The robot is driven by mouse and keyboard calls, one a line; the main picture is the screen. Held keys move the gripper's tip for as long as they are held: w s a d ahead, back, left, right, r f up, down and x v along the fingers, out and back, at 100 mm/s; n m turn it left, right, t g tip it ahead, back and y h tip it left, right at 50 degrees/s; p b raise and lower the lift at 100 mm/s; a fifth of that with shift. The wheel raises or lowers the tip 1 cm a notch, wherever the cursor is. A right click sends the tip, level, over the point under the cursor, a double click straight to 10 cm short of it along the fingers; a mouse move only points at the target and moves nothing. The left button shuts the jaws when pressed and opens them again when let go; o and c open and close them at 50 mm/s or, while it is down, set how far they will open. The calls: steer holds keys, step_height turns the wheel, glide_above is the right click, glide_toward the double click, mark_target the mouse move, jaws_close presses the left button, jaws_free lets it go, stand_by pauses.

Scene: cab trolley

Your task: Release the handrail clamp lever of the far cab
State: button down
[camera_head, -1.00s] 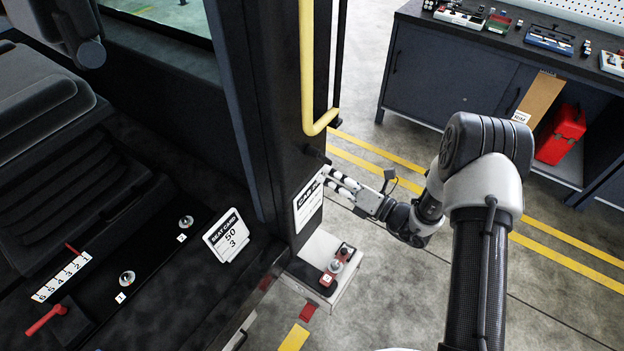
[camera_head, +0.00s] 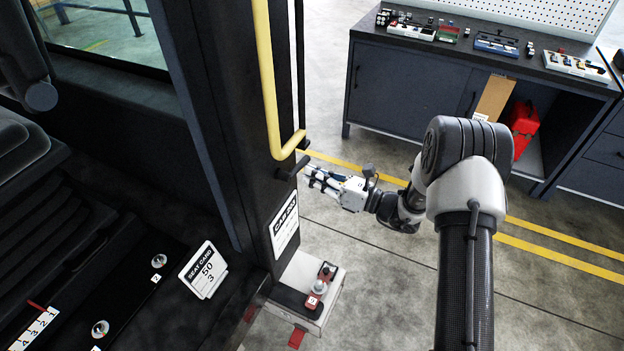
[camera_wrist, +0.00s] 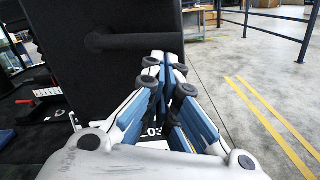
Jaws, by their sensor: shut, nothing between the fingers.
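The yellow handrail (camera_head: 268,85) runs down the dark cab post and hooks at its lower end. A short black lever (camera_head: 292,168) sticks out from the post just below that end. In the wrist view the black lever (camera_wrist: 135,42) lies nearly level across the dark panel. My gripper (camera_head: 307,174) is shut and empty, its fingertips close to the lever's lower right side. The fingertips (camera_wrist: 164,58) show just below the lever's right end in the wrist view. I cannot tell whether they touch it.
A white CAB card (camera_head: 285,226) is on the post below the lever. A ledge with a red-and-black device (camera_head: 319,287) juts out beneath. A seat card (camera_head: 203,270) stands at left. A workbench (camera_head: 420,85) stands at the back right. Open floor lies between.

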steer(key=shift+w+r, duration=0.2)
steer(key=shift+r, duration=0.2)
stand_by(0.4)
steer(key=s+d+f, duration=0.4)
steer(key=d, duration=0.6)
steer(key=shift+s+f, duration=0.15)
steer(key=shift+f, duration=0.15)
